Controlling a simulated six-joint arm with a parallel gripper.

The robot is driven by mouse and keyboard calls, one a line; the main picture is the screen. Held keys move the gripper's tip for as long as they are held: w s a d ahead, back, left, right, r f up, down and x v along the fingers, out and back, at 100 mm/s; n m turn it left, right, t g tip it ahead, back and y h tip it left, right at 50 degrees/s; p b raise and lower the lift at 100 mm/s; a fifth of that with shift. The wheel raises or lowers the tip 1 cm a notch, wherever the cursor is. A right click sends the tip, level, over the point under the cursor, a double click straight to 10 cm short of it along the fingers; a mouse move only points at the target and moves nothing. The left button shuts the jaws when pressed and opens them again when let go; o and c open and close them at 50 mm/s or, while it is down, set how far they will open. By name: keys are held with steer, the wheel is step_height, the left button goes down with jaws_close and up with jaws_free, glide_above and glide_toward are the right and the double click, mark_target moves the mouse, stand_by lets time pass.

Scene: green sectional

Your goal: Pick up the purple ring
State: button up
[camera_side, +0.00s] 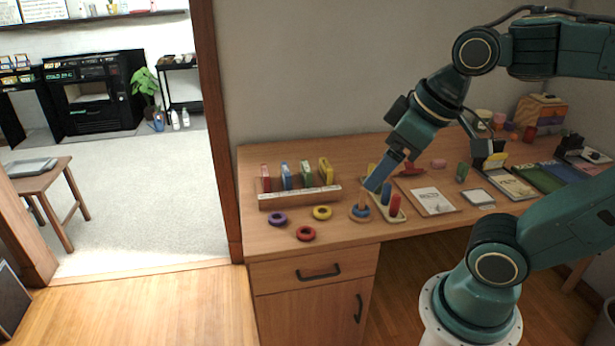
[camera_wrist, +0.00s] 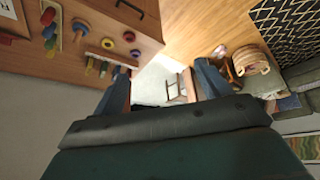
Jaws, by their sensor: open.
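The purple ring (camera_side: 277,219) lies flat on the wooden desk, near its left end in the side view. In the wrist view the purple ring (camera_wrist: 135,53) is small, above and left of the space between my fingers. My gripper (camera_side: 375,184) is above the desk, to the right of the purple ring, close to the upright peg with a blue ring. Its fingers (camera_wrist: 160,80) stand wide apart in the wrist view, with nothing between them. The side view does not clearly separate the two fingers.
A yellow ring (camera_side: 322,212) and a red ring (camera_side: 305,233) lie beside the purple one. The peg's blue ring (camera_side: 360,212) is to their right. A wooden rack (camera_side: 300,198) with coloured pieces stands behind. The desk's front edge is close to the red ring.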

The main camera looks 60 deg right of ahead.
steer(key=w+d+f+n+g, duration=0.1)
steer(key=w+d+n, duration=0.15)
steer(key=w, duration=0.55)
steer(key=w+d+f+n+g, duration=0.15)
steer(key=w+n, duration=0.25)
steer(key=w, duration=0.4)
steer(key=w+d+n+g, duration=0.1)
steer(key=w+d+n, duration=0.25)
steer(key=w, duration=0.35)
steer(key=w+d+f+n+g, duration=0.1)
steer(key=w+d+f+n, duration=0.3)
steer(key=w+f, duration=0.3)
steer(key=w+d+f+n+g, duration=0.1)
steer(key=w+d+f+n, duration=0.3)
steer(key=f, duration=0.9)
steer(key=w, duration=0.2)
steer(key=shift+w+d+f+n, duration=0.3)
steer(key=shift+w+n, duration=0.05)
steer(key=shift+n, duration=0.05)
steer(key=shift+f, duration=0.1)
steer(key=shift+f, duration=4.2)
